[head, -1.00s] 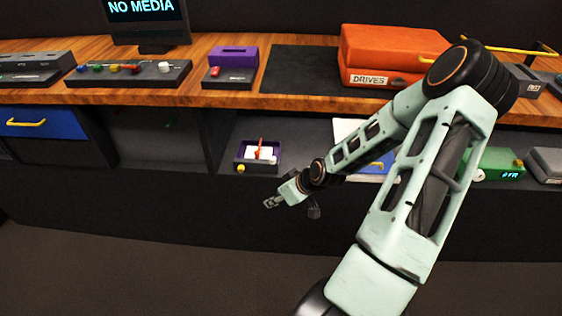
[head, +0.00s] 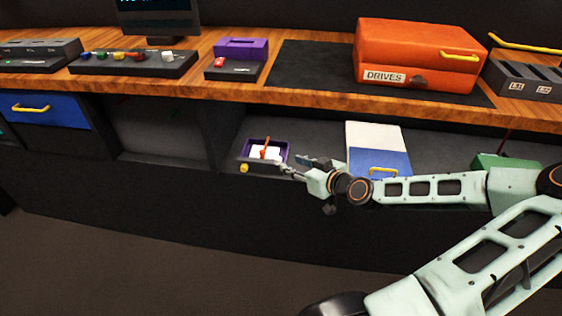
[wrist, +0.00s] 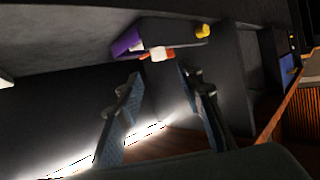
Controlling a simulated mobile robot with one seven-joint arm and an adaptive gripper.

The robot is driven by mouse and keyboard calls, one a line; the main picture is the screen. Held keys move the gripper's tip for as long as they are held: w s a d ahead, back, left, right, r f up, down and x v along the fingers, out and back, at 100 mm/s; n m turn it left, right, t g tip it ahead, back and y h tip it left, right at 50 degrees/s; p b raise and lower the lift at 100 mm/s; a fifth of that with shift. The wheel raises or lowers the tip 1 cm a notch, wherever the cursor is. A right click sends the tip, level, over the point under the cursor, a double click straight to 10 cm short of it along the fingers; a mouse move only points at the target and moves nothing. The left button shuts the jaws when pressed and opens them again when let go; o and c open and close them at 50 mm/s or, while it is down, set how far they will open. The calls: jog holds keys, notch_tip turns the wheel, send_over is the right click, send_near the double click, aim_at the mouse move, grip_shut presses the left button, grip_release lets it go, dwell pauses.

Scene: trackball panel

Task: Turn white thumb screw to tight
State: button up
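My gripper (head: 291,164) is at the lower shelf, just right of a small dark and purple box (head: 245,152). The wrist view shows its two fingers (wrist: 160,74) spread apart with nothing between them. The box has a yellow knob (head: 243,168) at its front left, and a white block with an orange-red stick (head: 265,146) at its top. In the wrist view, a small white and orange-red part (wrist: 160,53) shows on the box beyond the fingertips. I cannot tell surely whether its white portion is the thumb screw.
A shelf divider (head: 216,135) stands left of the box. Above, the wooden counter (head: 330,100) carries an orange case (head: 415,50) and a panel with coloured knobs (head: 130,62).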

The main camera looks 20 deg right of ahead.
aim_at(278, 159)
jog(key=b+x, duration=0.1)
jog(key=x, duration=0.6)
jog(key=shift+w+f+b, duration=0.2)
jog(key=shift+w+b, duration=0.1)
jog(key=shift+b, duration=0.05)
jog(key=shift+c, duration=0.6)
grip_shut()
